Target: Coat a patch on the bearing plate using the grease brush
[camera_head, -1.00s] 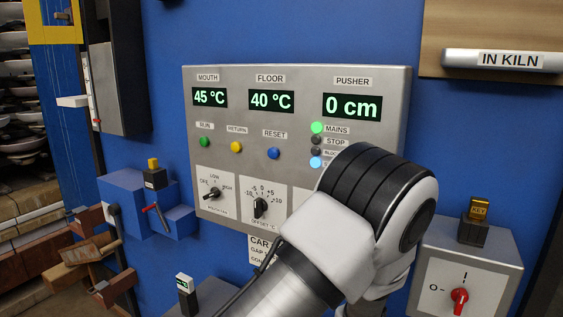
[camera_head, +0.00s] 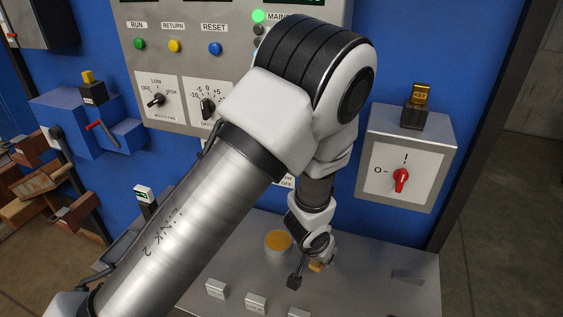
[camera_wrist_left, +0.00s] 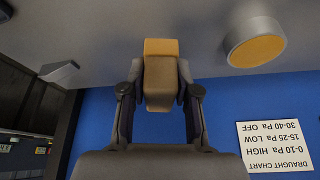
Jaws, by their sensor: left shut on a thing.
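My left gripper (camera_head: 306,269) is low over the grey metal ledge in the head view, mostly covered by my own wrist. In the left wrist view its two fingers (camera_wrist_left: 160,92) are closed on the grease brush (camera_wrist_left: 160,80), a tan block with an orange-yellow end. A bit of the brush (camera_head: 315,267) shows beside the gripper in the head view. A round pot of orange-yellow grease (camera_head: 278,240) stands just left of the gripper; it also shows in the left wrist view (camera_wrist_left: 255,50), apart from the brush. I cannot tell which surface is the bearing plate. My right gripper is out of view.
The ledge (camera_head: 365,290) carries small labelled blocks (camera_head: 216,289) at its front and a flat dark-grey piece (camera_head: 408,276) at right. A blue wall, a control panel (camera_head: 150,60) and a red-knob switch box (camera_head: 400,180) stand behind. My arm hides much of the middle.

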